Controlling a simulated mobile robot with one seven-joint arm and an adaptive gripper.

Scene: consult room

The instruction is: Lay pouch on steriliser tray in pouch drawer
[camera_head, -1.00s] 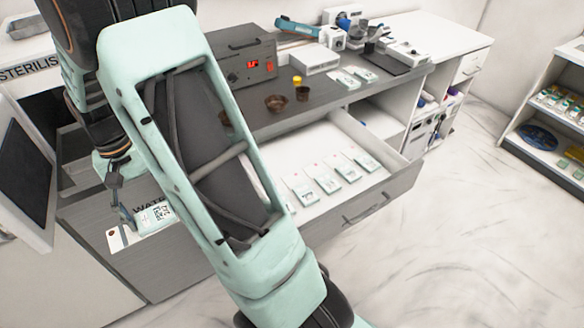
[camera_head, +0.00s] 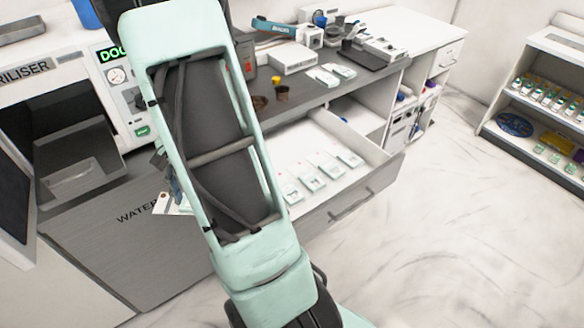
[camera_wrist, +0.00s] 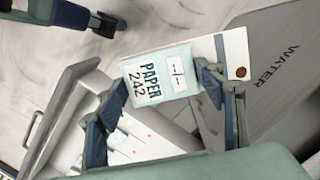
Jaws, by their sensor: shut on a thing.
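My gripper (camera_wrist: 163,88) is shut on a pale green and white pouch (camera_wrist: 160,68), printed "PAPER 242", with a tagged white card end beside it. In the head view, the pouch (camera_head: 178,207) is mostly hidden behind my arm, in front of the counter's grey front. The pouch drawer (camera_head: 345,205) is pulled open, to the right of my arm, with several similar pouches lying in a row inside. The drawer (camera_wrist: 140,148) also shows below the held pouch in the wrist view. The steriliser (camera_head: 60,65) stands open at the left, with a metal tray (camera_head: 75,180) in its chamber.
The counter (camera_head: 330,90) behind the drawer carries small brown cups (camera_head: 281,95), a white box (camera_head: 292,60), two pouches (camera_head: 322,76) and equipment. A stocked shelf (camera_head: 540,110) stands at the far right. The floor in front of the drawer is clear.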

